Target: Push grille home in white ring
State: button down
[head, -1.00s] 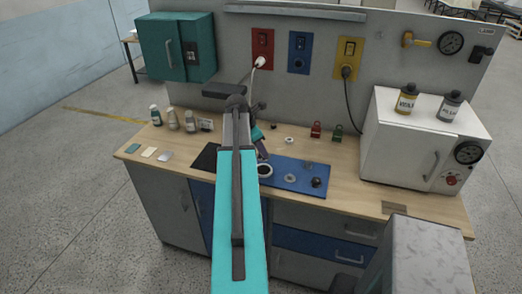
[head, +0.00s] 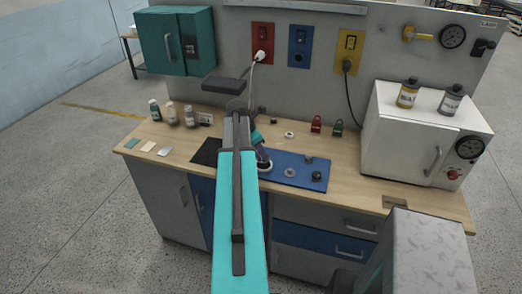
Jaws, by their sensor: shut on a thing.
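The white ring (head: 265,170) lies at the left part of the blue mat (head: 300,183), partly hidden behind my arm. My gripper (head: 263,160) points down at the ring, right over it and apparently at its rim height. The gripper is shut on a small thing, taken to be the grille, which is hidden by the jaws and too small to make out. I cannot tell whether the grille sits level or how deep it is in the ring.
On the blue mat stand a grey disc (head: 290,173), a dark knob (head: 316,176) and a small dark piece (head: 308,160). Behind are a loose white ring (head: 289,134), a red padlock (head: 316,124) and a green one (head: 338,128). A white oven (head: 420,140) stands right.

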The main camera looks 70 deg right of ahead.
jog(key=shift+f, duration=0.75)
jog(key=shift+p, duration=0.45)
dwell(1.9)
jog(key=shift+f+b, duration=0.35)
jog(key=shift+f, duration=0.6)
dwell(0.5)
jog(key=c, duration=1.4)
grip_release()
jog(key=shift+c, duration=0.2)
jog(key=shift+r, duration=0.1)
jog(key=b+v, duration=0.4)
jog(key=v, duration=0.9)
jog(key=shift+r, duration=0.3)
jog(key=shift+w+a, duration=0.1)
jog(key=shift+w, duration=0.05)
